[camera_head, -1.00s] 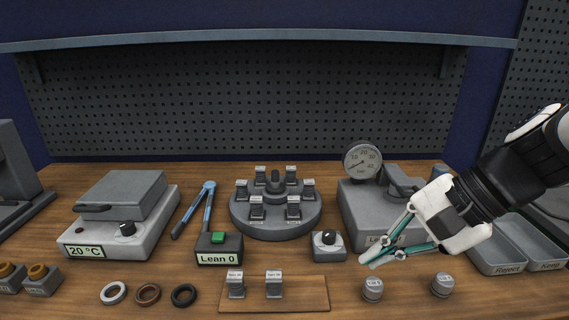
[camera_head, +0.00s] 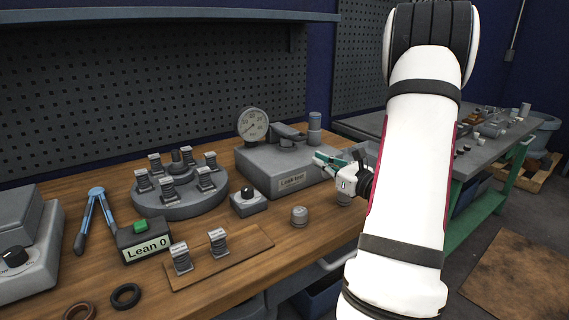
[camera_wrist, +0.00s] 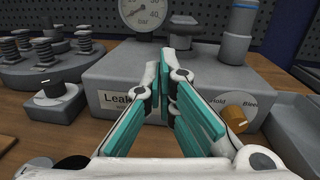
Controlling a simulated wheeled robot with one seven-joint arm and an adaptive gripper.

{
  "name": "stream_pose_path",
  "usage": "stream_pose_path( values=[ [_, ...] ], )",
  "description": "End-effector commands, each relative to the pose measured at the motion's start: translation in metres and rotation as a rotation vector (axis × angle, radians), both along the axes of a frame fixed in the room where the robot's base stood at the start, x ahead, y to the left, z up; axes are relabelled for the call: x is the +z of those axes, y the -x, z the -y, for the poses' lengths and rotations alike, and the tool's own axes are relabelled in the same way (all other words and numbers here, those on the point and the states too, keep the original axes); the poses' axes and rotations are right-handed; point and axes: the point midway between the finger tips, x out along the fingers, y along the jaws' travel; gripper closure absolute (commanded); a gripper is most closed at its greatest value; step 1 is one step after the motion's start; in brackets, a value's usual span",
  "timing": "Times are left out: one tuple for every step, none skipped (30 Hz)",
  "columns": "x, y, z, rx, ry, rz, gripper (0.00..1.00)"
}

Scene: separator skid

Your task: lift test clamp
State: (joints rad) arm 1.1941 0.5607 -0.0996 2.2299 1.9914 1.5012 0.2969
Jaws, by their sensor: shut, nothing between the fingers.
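The test clamp (camera_head: 288,131) is a grey lever on top of the grey leak test box (camera_head: 262,168), beside the round gauge (camera_head: 253,125). My gripper (camera_head: 322,160) is at the box's right front in the head view, apart from the clamp. Its teal-padded fingers (camera_wrist: 172,75) are shut with nothing between them and point at the box.
An orange knob (camera_wrist: 238,112) marked Hold and Bleed is close to my right finger. A grey cylinder (camera_head: 315,128) stands at the box's back right. A small black-knobbed unit (camera_head: 248,200) and a round carousel (camera_head: 180,203) are to its left. A grey weight (camera_head: 299,215) stands in front.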

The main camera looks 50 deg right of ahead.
Motion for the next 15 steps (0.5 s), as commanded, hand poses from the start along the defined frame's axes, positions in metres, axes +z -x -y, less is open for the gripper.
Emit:
stream_pose_path(
  values=[
    [-0.009, 0.008, 0.014, -0.042, -0.018, 0.009, 1.0],
    [-0.011, 0.011, 0.019, -0.062, -0.026, 0.016, 1.0],
    [-0.013, 0.015, 0.025, -0.081, -0.034, 0.021, 1.0],
    [-0.015, 0.017, 0.029, -0.093, -0.038, 0.025, 1.0],
    [-0.015, 0.019, 0.031, -0.102, -0.041, 0.028, 1.0],
    [-0.016, 0.02, 0.033, -0.108, -0.043, 0.03, 1.0],
    [-0.016, 0.021, 0.034, -0.111, -0.043, 0.031, 1.0],
    [-0.016, 0.021, 0.034, -0.112, -0.043, 0.031, 1.0],
    [-0.016, 0.021, 0.034, -0.112, -0.043, 0.031, 1.0],
    [-0.016, 0.021, 0.034, -0.111, -0.043, 0.031, 1.0],
    [-0.016, 0.021, 0.034, -0.111, -0.043, 0.031, 1.0],
    [-0.016, 0.021, 0.034, -0.111, -0.042, 0.031, 1.0],
    [-0.016, 0.02, 0.034, -0.11, -0.042, 0.031, 1.0],
    [-0.015, 0.02, 0.034, -0.11, -0.042, 0.031, 1.0],
    [-0.015, 0.02, 0.034, -0.11, -0.042, 0.031, 1.0]
  ],
)
